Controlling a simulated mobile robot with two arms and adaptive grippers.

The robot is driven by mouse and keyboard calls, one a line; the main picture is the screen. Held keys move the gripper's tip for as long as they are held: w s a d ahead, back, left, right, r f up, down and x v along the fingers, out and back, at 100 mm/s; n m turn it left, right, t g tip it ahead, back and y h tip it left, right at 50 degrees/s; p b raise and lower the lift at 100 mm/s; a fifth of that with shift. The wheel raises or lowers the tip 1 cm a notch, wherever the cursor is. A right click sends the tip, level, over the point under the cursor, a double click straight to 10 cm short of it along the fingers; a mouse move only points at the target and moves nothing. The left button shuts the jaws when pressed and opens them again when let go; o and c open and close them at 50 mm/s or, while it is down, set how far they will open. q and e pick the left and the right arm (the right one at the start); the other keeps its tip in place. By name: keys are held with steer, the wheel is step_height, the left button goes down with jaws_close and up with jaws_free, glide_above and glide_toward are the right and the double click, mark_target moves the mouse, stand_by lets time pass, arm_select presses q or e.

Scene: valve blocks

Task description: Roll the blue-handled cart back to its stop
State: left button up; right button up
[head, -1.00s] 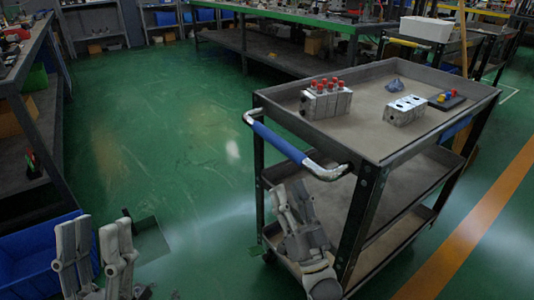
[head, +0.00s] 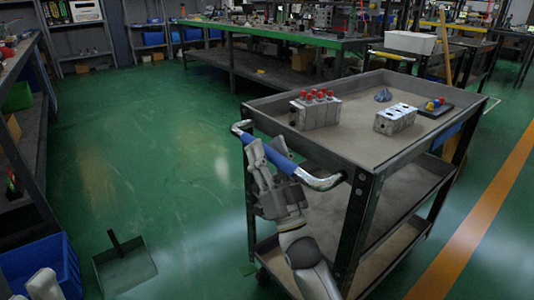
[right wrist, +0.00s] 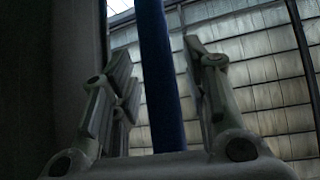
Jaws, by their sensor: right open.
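In the right wrist view the blue handle (right wrist: 160,75) runs between the two spread fingers, with gaps visible on both sides. Only pale tips of my left gripper (head: 38,284) show at the bottom left edge, too little to tell its opening. I cannot make out a clear stop for the cart.
The cart top carries a valve block with red caps (head: 315,110), a plain block (head: 395,119) and smaller parts. A blue bin (head: 45,264) and shelving stand far left. Green floor is open between.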

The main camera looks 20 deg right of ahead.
steer(key=shift+r, duration=0.1)
jaws_close()
stand_by(0.4)
